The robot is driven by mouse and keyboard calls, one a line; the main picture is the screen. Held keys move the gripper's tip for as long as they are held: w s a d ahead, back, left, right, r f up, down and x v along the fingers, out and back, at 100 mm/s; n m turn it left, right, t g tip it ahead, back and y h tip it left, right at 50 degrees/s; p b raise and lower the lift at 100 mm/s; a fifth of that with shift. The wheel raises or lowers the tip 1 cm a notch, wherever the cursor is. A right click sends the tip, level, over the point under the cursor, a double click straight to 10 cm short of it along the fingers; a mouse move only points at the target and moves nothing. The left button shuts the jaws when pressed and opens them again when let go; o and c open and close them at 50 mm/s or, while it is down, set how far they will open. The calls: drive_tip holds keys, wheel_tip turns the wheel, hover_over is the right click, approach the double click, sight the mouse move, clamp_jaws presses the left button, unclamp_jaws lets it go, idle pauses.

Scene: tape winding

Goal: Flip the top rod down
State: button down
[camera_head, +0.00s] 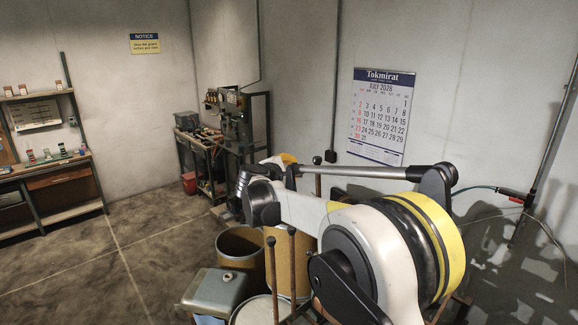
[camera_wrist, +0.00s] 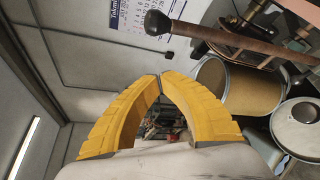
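A brown rod (camera_wrist: 230,40) with a dark round knob crosses the upper right of the wrist view, above and apart from my fingertips. My gripper (camera_wrist: 160,75) has two yellow fingers whose tips meet, with nothing visible between them. In the head view a yellow part of my gripper (camera_head: 288,158) shows behind my arm. Beside it stands an upright rod (camera_head: 318,182) with a dark knob, its lower part hidden by my arm. Two more upright knobbed rods, a left one (camera_head: 271,270) and a right one (camera_head: 291,270), stand nearer. I cannot tell which is the top rod.
A brown drum (camera_head: 240,247) and a grey-green metal box (camera_head: 213,292) stand left of the near rods. A workbench with a machine (camera_head: 235,118) stands by the back wall. A calendar (camera_head: 383,115) hangs on the wall. Open floor (camera_head: 120,255) lies at left.

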drive_tip(key=d, duration=0.1)
drive_tip(key=w+d+p, duration=0.1)
drive_tip(key=d+r, duration=0.1)
drive_tip(key=d, duration=0.1)
drive_tip(key=shift+w+p, duration=0.25)
drive_tip(key=shift+p, duration=0.15)
drive_tip(key=shift+s+d, duration=0.1)
